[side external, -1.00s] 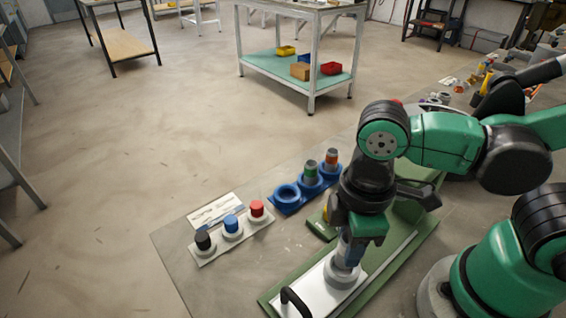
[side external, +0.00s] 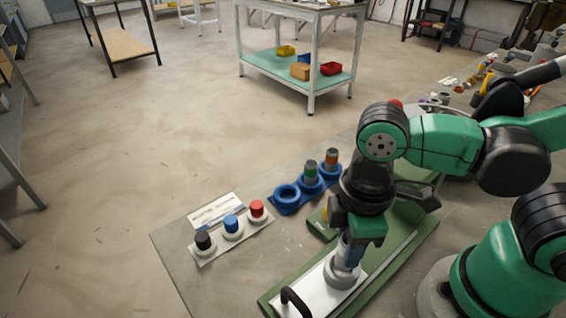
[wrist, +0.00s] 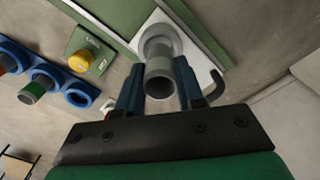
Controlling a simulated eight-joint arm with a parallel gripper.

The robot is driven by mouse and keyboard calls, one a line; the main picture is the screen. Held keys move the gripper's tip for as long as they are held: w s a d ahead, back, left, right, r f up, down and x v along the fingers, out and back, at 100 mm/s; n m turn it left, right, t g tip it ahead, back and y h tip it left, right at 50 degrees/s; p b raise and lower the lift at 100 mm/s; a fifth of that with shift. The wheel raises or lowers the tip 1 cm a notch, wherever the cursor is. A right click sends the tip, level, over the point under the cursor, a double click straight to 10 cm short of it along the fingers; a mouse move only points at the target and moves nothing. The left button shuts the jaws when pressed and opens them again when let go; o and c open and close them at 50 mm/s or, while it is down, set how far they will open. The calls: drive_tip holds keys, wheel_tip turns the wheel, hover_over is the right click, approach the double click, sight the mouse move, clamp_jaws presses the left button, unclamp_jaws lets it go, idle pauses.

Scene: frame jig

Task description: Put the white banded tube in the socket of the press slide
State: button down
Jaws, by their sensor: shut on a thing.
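A pale grey-white tube with a darker band (wrist: 160,82) is between the blue fingers of my gripper (wrist: 158,98) in the wrist view. My gripper (side external: 350,252) is shut on it in the side view and points down at the press slide. The slide is a white plate (side external: 318,292) with a round grey socket (side external: 341,277); the socket also shows in the wrist view (wrist: 153,36). The tube stands roughly upright, its lower end at the socket mouth. I cannot tell how deep it sits.
A black handle (side external: 294,299) rises from the slide's near end. A blue three-ring rack (side external: 285,196) holds a green-banded tube (side external: 310,173) and an orange-banded tube (side external: 331,160); its left ring is empty. Black, blue (side external: 231,224) and red capped pieces stand in a pale holder.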

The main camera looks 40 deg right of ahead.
drive_tip(key=shift+f, duration=1.4)
drive_tip(key=shift+c, duration=2.4)
unclamp_jaws()
drive_tip(key=shift+o, duration=0.3)
drive_tip(key=shift+o, duration=0.6)
drive_tip(key=shift+r, duration=0.75)
